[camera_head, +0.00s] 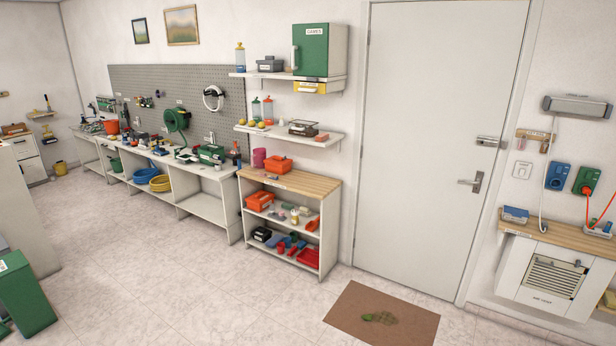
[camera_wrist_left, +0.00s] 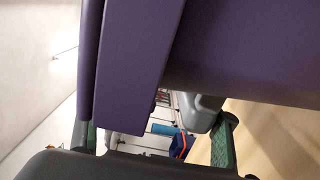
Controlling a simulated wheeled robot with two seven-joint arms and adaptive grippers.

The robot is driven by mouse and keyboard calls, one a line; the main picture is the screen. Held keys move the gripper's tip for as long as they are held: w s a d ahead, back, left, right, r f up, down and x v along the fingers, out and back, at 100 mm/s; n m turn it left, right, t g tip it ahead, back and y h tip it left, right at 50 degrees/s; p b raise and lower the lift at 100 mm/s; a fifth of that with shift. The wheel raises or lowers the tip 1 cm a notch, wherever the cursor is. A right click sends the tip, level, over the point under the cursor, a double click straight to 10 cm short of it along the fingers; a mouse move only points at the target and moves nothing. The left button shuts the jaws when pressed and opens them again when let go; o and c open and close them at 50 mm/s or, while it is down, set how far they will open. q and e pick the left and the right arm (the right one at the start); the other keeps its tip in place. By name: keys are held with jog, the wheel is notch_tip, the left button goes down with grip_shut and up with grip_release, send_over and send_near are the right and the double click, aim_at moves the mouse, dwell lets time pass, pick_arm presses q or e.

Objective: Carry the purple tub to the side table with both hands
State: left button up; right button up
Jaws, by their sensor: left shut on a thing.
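The purple tub (camera_wrist_left: 235,50) fills the upper part of the left wrist view, very close to the camera. A flat purple part of it (camera_wrist_left: 135,60) runs down between the green-padded fingers of my left gripper (camera_wrist_left: 154,135). My left gripper is shut on this part; the exact contact is partly hidden. The rest of the tub is cut off by the frame. The head view shows neither the tub nor either gripper. I cannot tell which surface, if any, is the side table.
In the head view, a wooden-topped shelf unit (camera_head: 310,183) holds orange bins and a magenta container (camera_head: 259,157). A long workbench (camera_head: 205,172) runs along the pegboard wall. A closed door (camera_head: 440,130) has a brown mat (camera_head: 382,319) before it. The middle floor (camera_head: 200,290) is clear.

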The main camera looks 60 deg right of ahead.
pick_arm(q)
jog(key=shift+f, duration=0.1)
dwell(0.7)
pick_arm(e)
jog(key=shift+f, duration=0.3)
dwell(0.6)
pick_arm(q)
jog(key=shift+f, duration=0.25)
dwell(0.3)
jog(key=shift+d, duration=0.1)
pick_arm(e)
jog(key=shift+f, duration=0.25)
pick_arm(q)
jog(key=o, duration=1.3)
jog(key=shift+c, duration=0.2)
pick_arm(e)
jog(key=o, duration=1.3)
pick_arm(q)
jog(key=shift+f, duration=0.95)
pick_arm(e)
jog(key=shift+f, duration=0.1)
pick_arm(q)
jog(key=shift+o, duration=0.9)
pick_arm(e)
jog(key=shift+o, duration=0.4)
pick_arm(q)
jog(key=shift+f, duration=0.5)
